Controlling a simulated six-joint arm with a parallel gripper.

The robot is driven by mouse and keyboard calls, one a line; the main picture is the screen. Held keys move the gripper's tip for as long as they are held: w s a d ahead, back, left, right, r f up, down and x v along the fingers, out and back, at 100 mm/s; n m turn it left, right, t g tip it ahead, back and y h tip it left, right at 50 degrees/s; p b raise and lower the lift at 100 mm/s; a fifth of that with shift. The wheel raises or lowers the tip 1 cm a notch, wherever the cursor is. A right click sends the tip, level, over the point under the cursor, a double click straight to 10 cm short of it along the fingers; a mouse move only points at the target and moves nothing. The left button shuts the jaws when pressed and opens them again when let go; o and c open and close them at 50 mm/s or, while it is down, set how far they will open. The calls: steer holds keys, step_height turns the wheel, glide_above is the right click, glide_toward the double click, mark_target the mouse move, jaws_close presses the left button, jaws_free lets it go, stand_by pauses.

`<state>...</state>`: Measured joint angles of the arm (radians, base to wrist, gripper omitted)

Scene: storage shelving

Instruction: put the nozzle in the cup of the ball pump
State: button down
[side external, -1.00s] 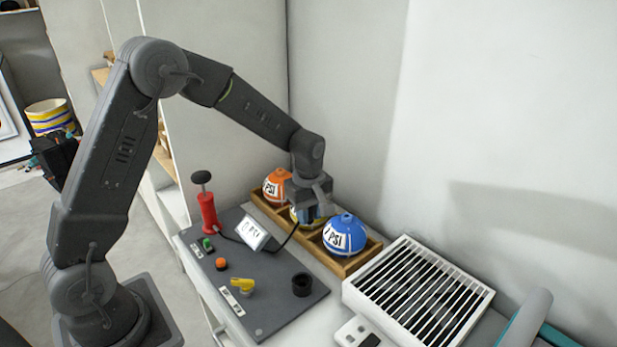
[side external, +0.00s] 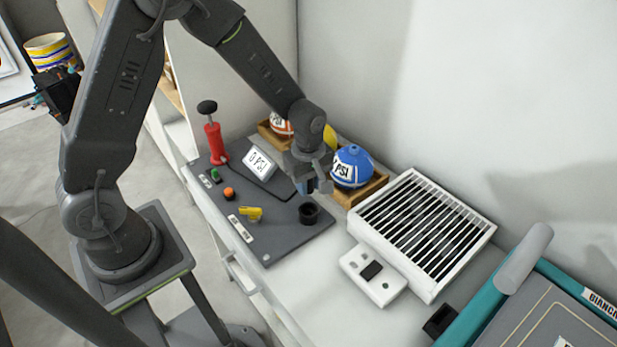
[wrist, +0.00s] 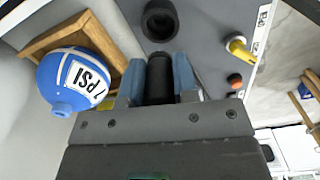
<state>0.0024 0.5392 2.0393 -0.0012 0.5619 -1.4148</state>
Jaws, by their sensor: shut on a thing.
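My gripper (wrist: 158,82) is shut on the black nozzle (wrist: 161,78), which sits between its blue fingers in the wrist view. The cup (wrist: 160,20), a dark round socket on the grey panel, lies just beyond the nozzle tip there. In the side view my gripper (side external: 318,187) is above the panel, close to the cup (side external: 309,212), at its upper right. The nozzle is apart from the cup in the wrist view; its height above the cup is hard to judge. The red ball pump (side external: 215,143) with a black handle stands at the panel's far left end.
The panel (side external: 270,235) carries a 0 PSI display (side external: 259,163), a yellow knob (side external: 251,213), an orange button (side external: 229,193) and a green button (side external: 215,174). The blue ball (side external: 352,167) sits in a wooden tray (side external: 370,190) beside my gripper. A white slatted box (side external: 425,232) stands right.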

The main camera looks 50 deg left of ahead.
glide_above(308, 205)
steer(key=s+d, duration=0.1)
steer(key=d, duration=0.1)
steer(key=shift+a+f, duration=0.2)
steer(key=shift+f, duration=2)
steer(key=shift+s+f, duration=0.1)
steer(key=shift+f, duration=1.6)
